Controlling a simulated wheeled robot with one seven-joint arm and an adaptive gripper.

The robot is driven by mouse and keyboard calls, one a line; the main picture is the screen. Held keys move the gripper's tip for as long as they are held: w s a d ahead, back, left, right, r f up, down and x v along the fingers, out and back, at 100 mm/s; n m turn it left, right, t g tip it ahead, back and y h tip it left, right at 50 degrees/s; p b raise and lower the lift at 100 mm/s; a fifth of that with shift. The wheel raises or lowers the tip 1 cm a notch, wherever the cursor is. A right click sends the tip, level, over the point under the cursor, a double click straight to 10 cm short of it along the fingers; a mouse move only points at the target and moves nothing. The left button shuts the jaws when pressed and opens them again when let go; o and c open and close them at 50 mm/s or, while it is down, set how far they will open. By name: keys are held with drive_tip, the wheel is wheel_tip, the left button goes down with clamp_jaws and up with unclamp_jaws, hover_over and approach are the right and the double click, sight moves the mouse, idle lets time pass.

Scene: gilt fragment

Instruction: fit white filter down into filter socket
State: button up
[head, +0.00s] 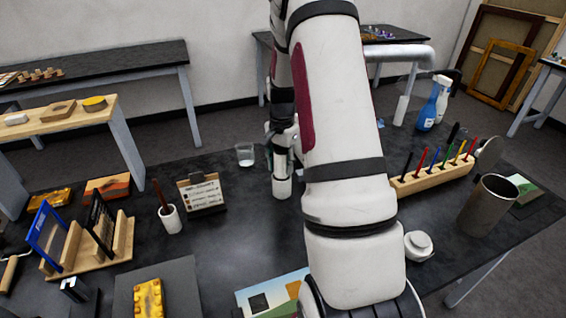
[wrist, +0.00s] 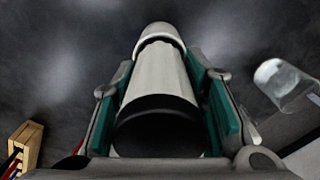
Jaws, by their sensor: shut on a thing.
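My gripper (wrist: 165,100) is shut on a white cylinder, which I take to be the white filter (wrist: 161,75). Its green pads press on both sides of it. The near end of the cylinder is dark, and its far end has a wider, rounded white rim. In the head view the filter's white lower end (head: 282,187) shows below my gripper (head: 283,152), pointing down over the black table. I cannot tell whether it touches the table. I cannot make out the filter socket for sure in either view; my arm hides part of the table.
A clear glass beaker (head: 245,154) stands just left of my gripper. A card stand (head: 202,193) and a white brush cup (head: 171,219) are further left. A wooden tool rack (head: 433,178), a metal cup (head: 488,205) and a white round item (head: 418,244) are right.

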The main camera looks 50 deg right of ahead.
drive_tip(key=shift+f+b, duration=0.3)
drive_tip(key=shift+f, duration=0.3)
drive_tip(key=o, duration=1.2)
drive_tip(key=shift+c, duration=0.2)
